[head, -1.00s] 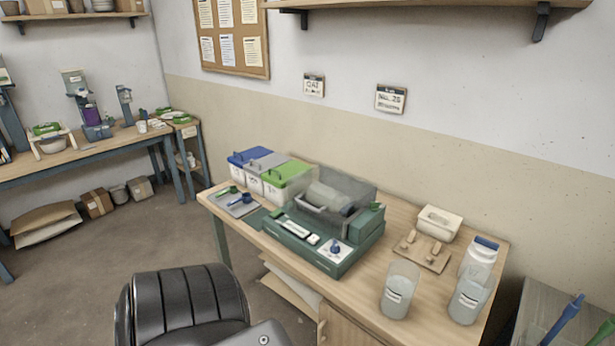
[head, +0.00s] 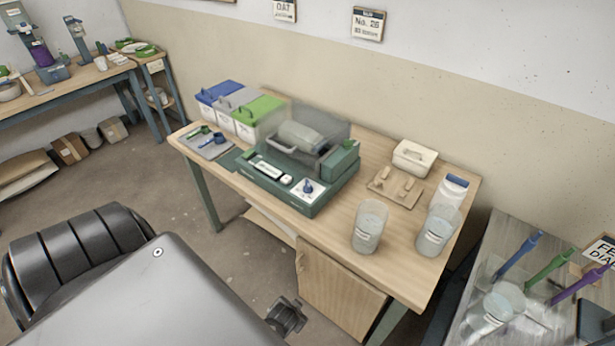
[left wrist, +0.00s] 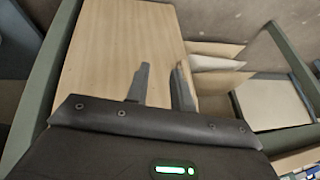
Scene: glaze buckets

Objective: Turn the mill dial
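The mill is a green machine (head: 330,193) with a grey see-through cover and a roller, on the wooden table. Its blue dial (head: 308,187) sits on a white plate at the front right corner of the base. My left gripper (head: 285,318) shows dark at the bottom of the head view, low in front of the table and well apart from the dial. In the left wrist view its two fingers (left wrist: 162,70) are apart with nothing between them, facing the wooden cabinet door. The dial is not in that view. My right gripper is in neither view.
Two clear beakers (head: 369,226), a blue-capped jar (head: 453,190) and a white box (head: 413,158) stand right of the mill. Lidded buckets (head: 258,118) stand behind left. A wooden cabinet (head: 335,285) is under the table. A side table (head: 530,235) holds coloured sticks.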

